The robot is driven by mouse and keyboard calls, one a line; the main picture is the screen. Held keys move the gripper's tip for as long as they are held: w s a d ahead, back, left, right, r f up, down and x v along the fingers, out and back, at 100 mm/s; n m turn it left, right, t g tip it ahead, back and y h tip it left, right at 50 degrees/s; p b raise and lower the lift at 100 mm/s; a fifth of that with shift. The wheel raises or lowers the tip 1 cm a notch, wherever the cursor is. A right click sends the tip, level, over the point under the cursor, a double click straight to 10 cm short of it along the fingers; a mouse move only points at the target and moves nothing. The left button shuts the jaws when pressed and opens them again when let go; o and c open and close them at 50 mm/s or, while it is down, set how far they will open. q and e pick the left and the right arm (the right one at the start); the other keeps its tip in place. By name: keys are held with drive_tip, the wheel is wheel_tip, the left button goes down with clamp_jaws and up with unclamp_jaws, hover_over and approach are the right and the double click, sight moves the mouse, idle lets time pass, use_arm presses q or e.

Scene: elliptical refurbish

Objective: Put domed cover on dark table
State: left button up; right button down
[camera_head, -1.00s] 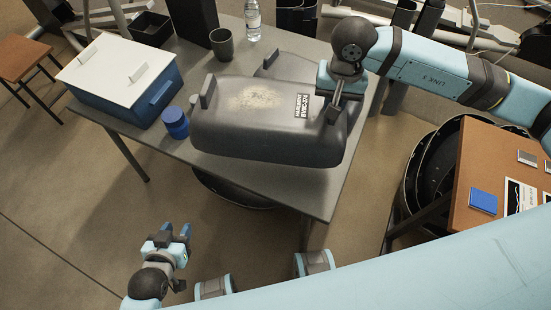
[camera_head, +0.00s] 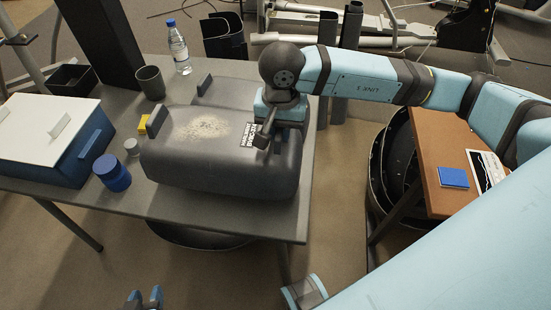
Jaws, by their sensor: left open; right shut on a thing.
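The domed cover (camera_head: 215,165) is dark grey with rounded corners, a pale worn patch, a label and a handle at each end. It is over the front middle of the dark table (camera_head: 190,207); I cannot tell whether it touches the top. My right gripper (camera_head: 265,137) is shut on the handle at the cover's right end, coming from above. The gripper partly hides that handle. My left gripper (camera_head: 146,297) is open and empty, low at the bottom edge of the picture, in front of the table. It is partly cut off.
A blue box with a white lid (camera_head: 48,126) stands at the table's left. A blue jar (camera_head: 112,173), a small grey cylinder (camera_head: 131,147) and a yellow block (camera_head: 143,124) are left of the cover. A mug (camera_head: 150,82), a bottle (camera_head: 179,50) and another dark grey object (camera_head: 232,91) stand behind.

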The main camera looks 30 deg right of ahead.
wheel_tip(320, 180, down, 6)
drive_tip(key=shift+r, duration=0.2)
drive_tip(key=shift+f, duration=2.25)
drive_tip(key=shift+f+b, duration=0.1)
drive_tip(key=shift+b, duration=0.2)
drive_tip(key=c, duration=1.5)
unclamp_jaws()
drive_tip(key=shift+f, duration=0.15)
drive_tip(key=o, duration=0.4)
drive_tip(key=shift+r, duration=0.2)
